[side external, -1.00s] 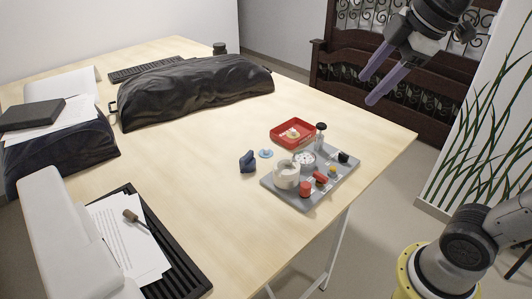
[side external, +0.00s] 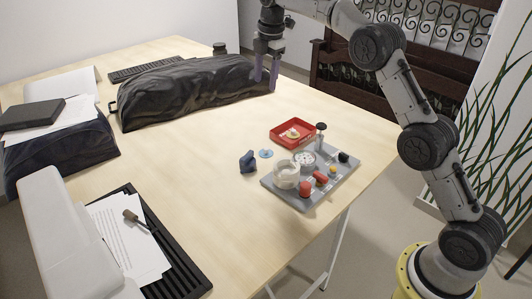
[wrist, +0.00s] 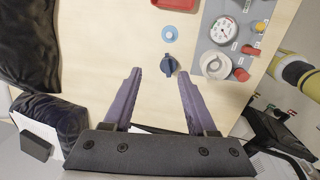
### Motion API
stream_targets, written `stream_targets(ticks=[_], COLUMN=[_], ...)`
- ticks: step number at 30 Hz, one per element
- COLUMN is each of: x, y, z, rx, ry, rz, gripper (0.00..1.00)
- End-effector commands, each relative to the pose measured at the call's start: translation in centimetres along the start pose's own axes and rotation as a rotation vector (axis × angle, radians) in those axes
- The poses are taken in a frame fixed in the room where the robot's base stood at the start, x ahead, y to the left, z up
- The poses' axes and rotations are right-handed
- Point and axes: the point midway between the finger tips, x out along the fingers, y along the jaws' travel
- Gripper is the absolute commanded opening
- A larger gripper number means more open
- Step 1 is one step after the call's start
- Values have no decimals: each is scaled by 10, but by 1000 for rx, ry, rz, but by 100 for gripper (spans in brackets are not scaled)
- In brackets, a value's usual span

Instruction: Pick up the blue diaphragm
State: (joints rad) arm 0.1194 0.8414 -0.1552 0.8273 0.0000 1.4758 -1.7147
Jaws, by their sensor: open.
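The blue diaphragm (side external: 265,153) is a small light blue disc with a paler centre, lying flat on the table. It also shows in the wrist view (wrist: 169,34), top centre, beyond my fingertips. My gripper (side external: 265,84) is open and empty, with its purple fingers pointing down, high above the table near the black bag. In the wrist view my gripper (wrist: 161,74) has its two fingers spread well apart with nothing between them.
A dark blue part (side external: 247,162) stands close beside the diaphragm. A red tray (side external: 283,142) holding a small pale part is behind it. A grey panel (side external: 318,196) with a gauge and red knobs lies to the right. A black bag (side external: 190,92) lies at the back.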

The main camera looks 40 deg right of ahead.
Motion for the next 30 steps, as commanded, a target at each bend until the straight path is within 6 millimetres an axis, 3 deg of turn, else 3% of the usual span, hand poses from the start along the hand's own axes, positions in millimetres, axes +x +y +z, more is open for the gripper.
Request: stream_targets(ticks=[1, 3, 9, 14, 24, 30], x=[28, 57, 114, 134, 192, 206], y=[5, 9, 2, -3, -12, -14], z=[5, 10, 16, 18, 16, 15], rx=[8, 15, 27, 32, 32, 32], ry=[3, 7, 18, 20, 20, 20], rz=[-28, -57, -139, -155, -154, -153], gripper=[57, 57, 57, 57, 57, 57])
